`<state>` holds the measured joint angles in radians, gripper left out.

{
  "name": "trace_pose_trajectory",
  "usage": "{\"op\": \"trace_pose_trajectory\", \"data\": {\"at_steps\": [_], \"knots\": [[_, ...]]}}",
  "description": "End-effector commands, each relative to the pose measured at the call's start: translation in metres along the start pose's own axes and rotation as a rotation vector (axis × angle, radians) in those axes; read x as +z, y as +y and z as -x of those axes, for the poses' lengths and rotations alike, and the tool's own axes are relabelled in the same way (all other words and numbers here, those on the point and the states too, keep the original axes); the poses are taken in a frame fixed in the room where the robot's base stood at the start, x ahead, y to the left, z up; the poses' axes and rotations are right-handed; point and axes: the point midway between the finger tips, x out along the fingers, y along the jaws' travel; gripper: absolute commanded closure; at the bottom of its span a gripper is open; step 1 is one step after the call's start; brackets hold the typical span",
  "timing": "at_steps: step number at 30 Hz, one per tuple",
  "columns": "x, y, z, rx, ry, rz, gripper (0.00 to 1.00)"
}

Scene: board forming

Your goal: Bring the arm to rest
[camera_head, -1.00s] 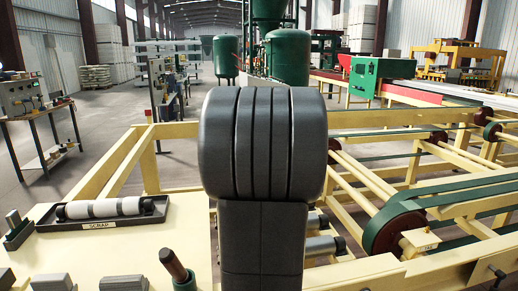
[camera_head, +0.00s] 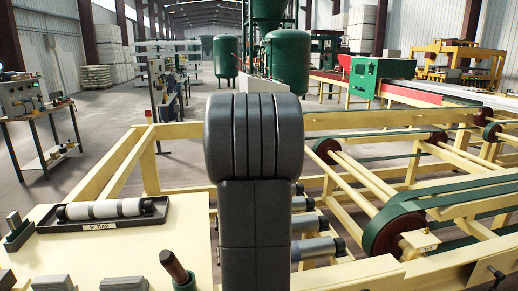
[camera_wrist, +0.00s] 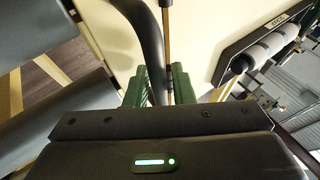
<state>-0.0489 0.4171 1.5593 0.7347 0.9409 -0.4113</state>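My arm (camera_head: 254,190) stands upright in the middle of the head view, its dark rounded joint on top. It hides my gripper in that view. In the wrist view, my gripper (camera_wrist: 160,88) shows two green stepped fingers with a gap between them. A dark curved piece and a thin brown rod show through this gap; I cannot tell whether either touches the fingers. The cream work table (camera_head: 110,250) lies beside the arm. A brown-handled tool (camera_head: 173,265) stands in a green holder (camera_head: 185,284) at the table's front.
A black tray labelled SCRAP (camera_head: 100,225) holds a pale roll (camera_head: 103,209); the tray also shows in the wrist view (camera_wrist: 245,40). Grey blocks (camera_head: 124,284) sit at the table's front. A yellow conveyor frame with green belts (camera_head: 400,212) fills the right. Metal rollers (camera_head: 318,247) lie close by the arm.

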Motion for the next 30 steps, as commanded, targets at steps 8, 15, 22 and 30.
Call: {"op": "trace_pose_trajectory", "data": {"at_steps": [8, 15, 22, 30], "knots": [[-0.002, -0.010, 0.007, 0.108, -0.001, 0.048, 0.78], [-0.002, -0.010, 0.005, 0.134, 0.003, 0.058, 0.78], [-0.002, -0.010, 0.005, 0.133, 0.004, 0.058, 0.78], [-0.003, -0.014, 0.024, 0.146, 0.021, 0.071, 0.78]]}}
